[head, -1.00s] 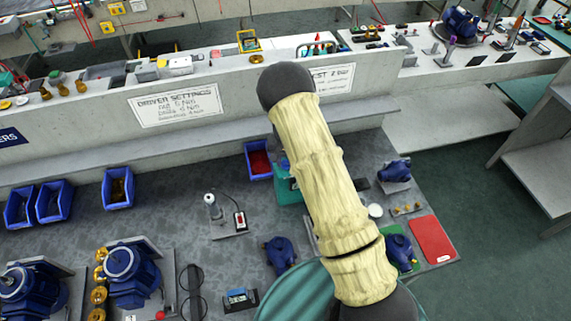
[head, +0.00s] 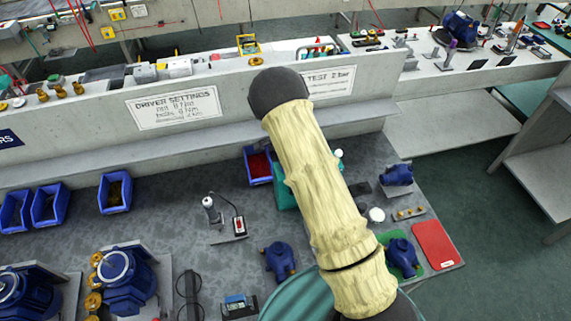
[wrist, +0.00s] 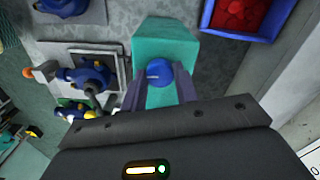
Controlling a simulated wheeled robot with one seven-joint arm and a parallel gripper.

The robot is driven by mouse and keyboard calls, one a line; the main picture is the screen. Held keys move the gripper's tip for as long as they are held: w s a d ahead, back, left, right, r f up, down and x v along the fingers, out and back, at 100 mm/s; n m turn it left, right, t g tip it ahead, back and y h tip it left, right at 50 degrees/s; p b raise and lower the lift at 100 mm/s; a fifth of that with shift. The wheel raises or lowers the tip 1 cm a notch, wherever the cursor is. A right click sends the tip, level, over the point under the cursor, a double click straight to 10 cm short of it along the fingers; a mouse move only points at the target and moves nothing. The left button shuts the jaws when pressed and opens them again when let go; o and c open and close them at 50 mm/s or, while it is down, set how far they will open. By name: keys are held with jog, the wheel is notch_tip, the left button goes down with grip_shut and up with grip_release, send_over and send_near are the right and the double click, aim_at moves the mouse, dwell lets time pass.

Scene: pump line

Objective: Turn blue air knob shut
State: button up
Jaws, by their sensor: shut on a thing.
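The blue air knob (wrist: 156,73) is round and sits on a teal box (wrist: 158,35) in the wrist view. My gripper (wrist: 157,90) has one finger on each side of the knob and is shut on it. A pale mark shows on the knob's top. In the head view the teal box (head: 284,194) shows only in part beside my arm; the knob and my gripper's fingers are hidden behind the arm there.
A blue bin with red contents (head: 258,164) stands close to the teal box. Blue pumps (head: 279,260) and a red mat (head: 436,244) lie nearby on the bench. A wall with printed signs (head: 174,108) rises behind.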

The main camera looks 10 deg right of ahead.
jog(key=shift+a+m, duration=0.1)
jog(key=shift+m, duration=0.2)
jog(key=shift+w, duration=0.1)
jog(key=o, duration=1)
jog(key=shift+r, duration=0.1)
notch_tip(320, 180, up, 17)
jog(key=b, duration=0.3)
jog(key=shift+r+b, duration=0.15)
jog(key=shift+b, duration=0.25)
